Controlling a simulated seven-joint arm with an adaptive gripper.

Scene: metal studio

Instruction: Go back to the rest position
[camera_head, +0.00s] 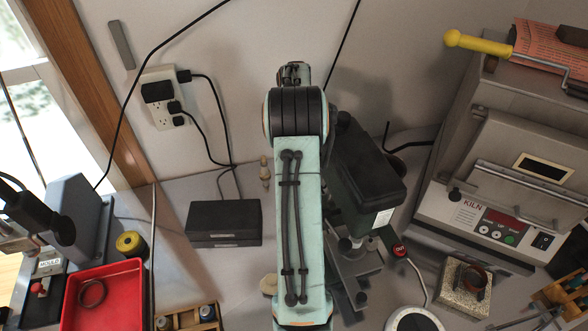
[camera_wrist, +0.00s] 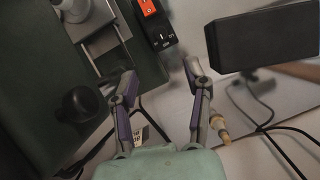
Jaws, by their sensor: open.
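My gripper (camera_wrist: 162,78) shows in the wrist view with its two fingers spread apart and nothing between them. Below and beyond the fingers are a dark green machine body on the left and a grey bench surface. In the head view my arm reaches away from the camera up the middle of the picture, and its own links hide the gripper there.
A dark machine (camera_head: 365,175) stands close to the right of my arm, and a black box (camera_head: 224,222) lies left of it. The kiln (camera_head: 490,190) is at the right, a red tray (camera_head: 103,295) at lower left. Cables hang from the wall outlet (camera_head: 162,98).

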